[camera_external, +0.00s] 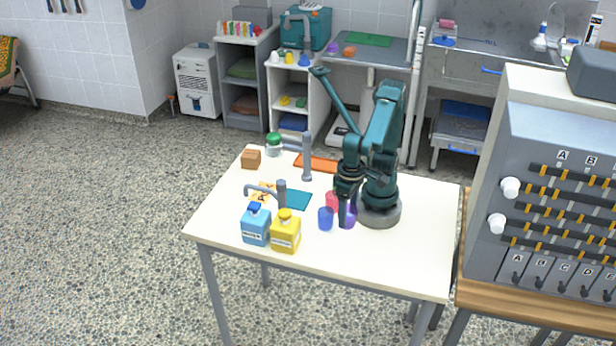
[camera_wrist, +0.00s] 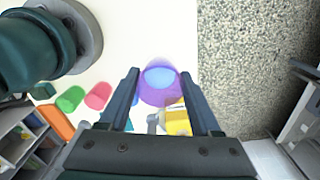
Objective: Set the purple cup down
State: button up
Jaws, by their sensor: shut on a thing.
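The purple cup (camera_wrist: 160,98) is between the two fingers of my gripper (camera_wrist: 160,100) in the wrist view, and the jaws are shut on it. A pale blue patch shows within its outline; I cannot tell whether it is the blue cup behind. In the external view my gripper (camera_external: 346,222) points down at the table near my base, and the purple cup (camera_external: 352,212) shows partly behind the finger. I cannot tell whether its bottom touches the table.
The blue cup (camera_external: 326,219) stands just left of my gripper. The red cup (camera_external: 332,202) is close behind it. A yellow bottle (camera_external: 286,234) and a blue bottle (camera_external: 256,226) stand farther left. The white table (camera_external: 400,255) is clear at the front right.

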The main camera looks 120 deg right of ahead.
jog(key=s+a+n, duration=0.3)
jog(key=a, duration=0.1)
jog(key=w+d+f, duration=0.2)
jog(key=d, duration=0.1)
jog(key=w+d+f, duration=0.2)
jog(key=w, duration=0.1)
jog(key=w+d+f, duration=0.2)
jog(key=d, duration=0.1)
jog(key=shift+w+d+f, duration=0.3)
jog(key=shift+d+f, duration=0.05)
jog(key=shift+w+d+f, duration=0.1)
jog(key=shift+f, duration=1.95)
jog(key=shift+f, duration=0.1)
jog(key=o, duration=1.5)
